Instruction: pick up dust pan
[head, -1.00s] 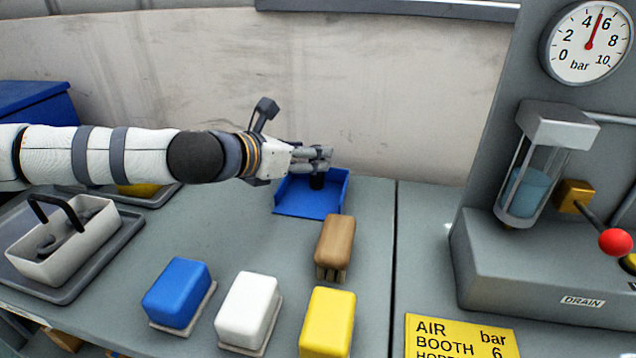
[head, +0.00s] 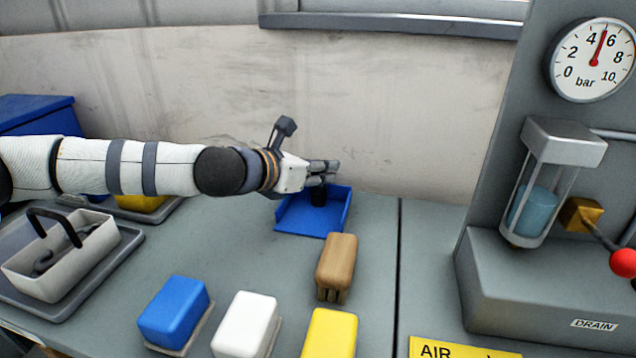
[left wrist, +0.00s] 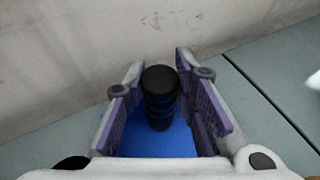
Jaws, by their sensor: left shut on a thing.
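The blue dust pan (head: 300,218) lies on the grey bench against the back wall, its black upright handle (head: 319,196) at its rear. My left gripper (head: 325,174) is at the top of this handle and shut on it. In the left wrist view the black handle (left wrist: 159,100) stands between the two purple-padded fingers of my left gripper (left wrist: 160,75), with the blue pan (left wrist: 150,143) below. The pan appears to rest on the bench. My right gripper is not in view.
A brown brush (head: 336,262) stands just in front of the pan. Blue (head: 173,312), white (head: 244,325) and yellow (head: 329,335) blocks are nearer. A white caddy (head: 60,260) sits at left, a gauge machine (head: 530,280) at right.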

